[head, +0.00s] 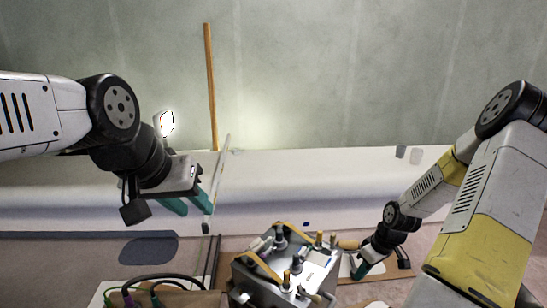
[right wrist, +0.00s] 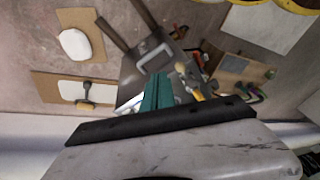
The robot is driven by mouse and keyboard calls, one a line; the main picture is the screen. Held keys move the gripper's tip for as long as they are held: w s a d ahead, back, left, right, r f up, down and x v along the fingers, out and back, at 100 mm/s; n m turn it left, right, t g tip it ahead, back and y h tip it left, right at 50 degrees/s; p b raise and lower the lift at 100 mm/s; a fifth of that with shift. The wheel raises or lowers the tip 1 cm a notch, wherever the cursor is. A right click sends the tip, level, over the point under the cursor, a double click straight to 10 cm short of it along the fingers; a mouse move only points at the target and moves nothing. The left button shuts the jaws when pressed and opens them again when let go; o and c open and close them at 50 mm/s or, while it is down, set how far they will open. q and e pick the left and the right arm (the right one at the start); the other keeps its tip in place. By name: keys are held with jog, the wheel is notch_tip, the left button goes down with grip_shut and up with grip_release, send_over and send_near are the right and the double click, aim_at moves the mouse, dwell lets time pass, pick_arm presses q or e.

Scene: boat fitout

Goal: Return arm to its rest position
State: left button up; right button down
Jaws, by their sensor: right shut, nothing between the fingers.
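My right arm comes in from the right in the head view, bent at the elbow. Its gripper (head: 360,270) is low, beside the right side of a grey metal box with tools (head: 248,290). In the right wrist view, its teal fingers (right wrist: 157,92) are together with nothing between them. My left arm reaches in from the left. Its gripper (head: 192,208) is in front of the long white surface, with its two teal fingers apart. Nothing clear shows between them.
A long white surface (head: 300,180) runs across the middle. A wooden stick (head: 211,90) leans on the green-grey wall. Cables (head: 150,285) lie at the bottom left. In the right wrist view, brown pads (right wrist: 93,20) carry white items, and a wooden block (right wrist: 240,70) lies among tools.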

jog(key=s+a+r+m+t+h, duration=0.1)
jog(key=s+a+r+h, duration=0.15)
jog(key=r, duration=0.95)
jog(key=s+a+r+m+t+h, duration=0.1)
jog(key=a+r+m, duration=0.15)
jog(key=r, duration=0.95)
jog(key=s+a+r+m+t+y, duration=0.2)
jog(key=s+a+r+y, duration=0.1)
jog(key=s+a+r, duration=0.6)
jog(key=s+r, duration=0.3)
jog(key=shift+r+t, duration=0.25)
jog(key=shift+t, duration=0.05)
